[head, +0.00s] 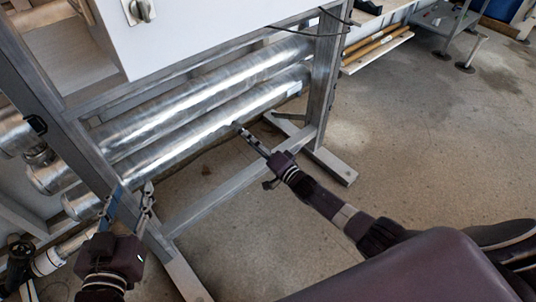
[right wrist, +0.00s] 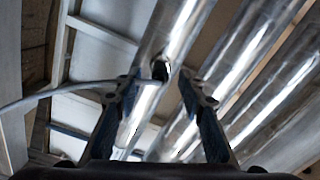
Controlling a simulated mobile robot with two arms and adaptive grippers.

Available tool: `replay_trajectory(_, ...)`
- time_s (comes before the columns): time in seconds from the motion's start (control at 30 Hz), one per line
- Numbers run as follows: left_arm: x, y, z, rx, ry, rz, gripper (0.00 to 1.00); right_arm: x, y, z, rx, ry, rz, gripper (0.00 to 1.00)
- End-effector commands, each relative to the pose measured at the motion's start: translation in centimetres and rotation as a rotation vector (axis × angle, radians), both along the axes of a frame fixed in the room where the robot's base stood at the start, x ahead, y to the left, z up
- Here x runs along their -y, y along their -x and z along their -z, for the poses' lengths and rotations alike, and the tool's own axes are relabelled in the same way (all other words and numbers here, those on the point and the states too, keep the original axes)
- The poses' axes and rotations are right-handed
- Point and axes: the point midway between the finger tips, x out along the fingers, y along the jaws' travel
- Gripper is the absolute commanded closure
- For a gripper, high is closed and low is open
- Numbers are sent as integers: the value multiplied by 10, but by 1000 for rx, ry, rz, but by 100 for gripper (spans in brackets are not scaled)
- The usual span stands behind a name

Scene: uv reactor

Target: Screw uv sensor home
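A small dark fitting, apparently the uv sensor (right wrist: 160,70), sits at the side of a shiny metal tube (right wrist: 181,28) in the right wrist view. The fingertips of my right gripper (right wrist: 158,85) are apart on either side of it, and I see no clear contact. How far it is screwed in cannot be seen. In the head view my right gripper (head: 243,133) points at the lower tube (head: 215,125), its tips close to it. My left gripper (head: 128,194) is open and empty at the lower left, near the frame's left leg.
A metal frame (head: 323,85) carries the tubes under a white cabinet (head: 200,30). Its lower crossbar (head: 215,195) lies between my grippers. Open concrete floor (head: 420,140) is to the right.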

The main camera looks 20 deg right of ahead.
Motion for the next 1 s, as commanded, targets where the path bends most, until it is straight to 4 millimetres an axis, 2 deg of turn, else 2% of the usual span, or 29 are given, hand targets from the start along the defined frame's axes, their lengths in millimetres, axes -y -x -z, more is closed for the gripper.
replay_trajectory(0.5,0,0,-1,2,1,-1,60,29,79,1,-2,2,0,63)
replay_trajectory(0.67,0,0,-1,2,1,-1,60,33,89,1,-1,-1,0,63)
replay_trajectory(0.87,0,0,-1,2,1,-1,60,34,92,0,-1,1,0,63)
replay_trajectory(1.0,0,0,-1,2,1,-1,60,21,95,-3,7,33,-2,63)
